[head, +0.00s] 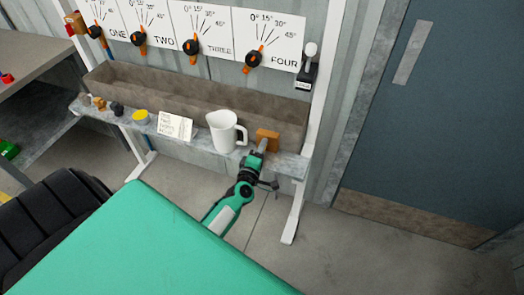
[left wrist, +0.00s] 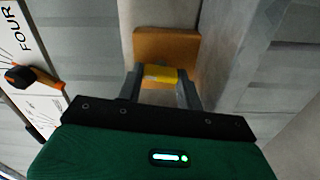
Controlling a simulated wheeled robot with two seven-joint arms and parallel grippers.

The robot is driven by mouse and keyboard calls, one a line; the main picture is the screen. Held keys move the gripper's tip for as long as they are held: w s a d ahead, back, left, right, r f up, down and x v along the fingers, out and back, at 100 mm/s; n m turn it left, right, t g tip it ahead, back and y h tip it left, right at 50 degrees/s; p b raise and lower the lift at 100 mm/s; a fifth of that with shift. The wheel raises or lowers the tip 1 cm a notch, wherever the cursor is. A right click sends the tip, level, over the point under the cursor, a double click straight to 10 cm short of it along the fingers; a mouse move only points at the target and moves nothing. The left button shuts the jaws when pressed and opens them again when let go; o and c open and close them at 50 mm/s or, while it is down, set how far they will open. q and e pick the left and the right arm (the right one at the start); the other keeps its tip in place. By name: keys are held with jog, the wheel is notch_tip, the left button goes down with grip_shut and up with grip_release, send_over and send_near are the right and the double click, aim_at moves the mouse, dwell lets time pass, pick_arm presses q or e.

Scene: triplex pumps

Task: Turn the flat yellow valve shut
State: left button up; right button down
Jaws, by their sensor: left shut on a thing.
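The flat yellow valve (left wrist: 160,72) shows in the left wrist view as a small yellow piece in front of an orange-brown block (left wrist: 166,45). My left gripper (left wrist: 161,88) has one finger on each side of the yellow piece and is shut on it. In the head view, the left gripper (head: 261,148) reaches up to the orange-brown block (head: 268,138) at the right end of the shelf. There the yellow piece is hidden by the gripper or too small to make out. My right gripper is in neither view.
A white pitcher (head: 224,131) stands close left of the gripper on the narrow shelf (head: 291,163). A written card (head: 175,125), a yellow round item (head: 140,117) and small fittings sit further left. A brown trough (head: 190,94) runs behind, below several orange-and-black levers.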

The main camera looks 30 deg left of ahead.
pick_arm(q)
jog(key=shift+n, duration=0.9)
jog(key=o, duration=1)
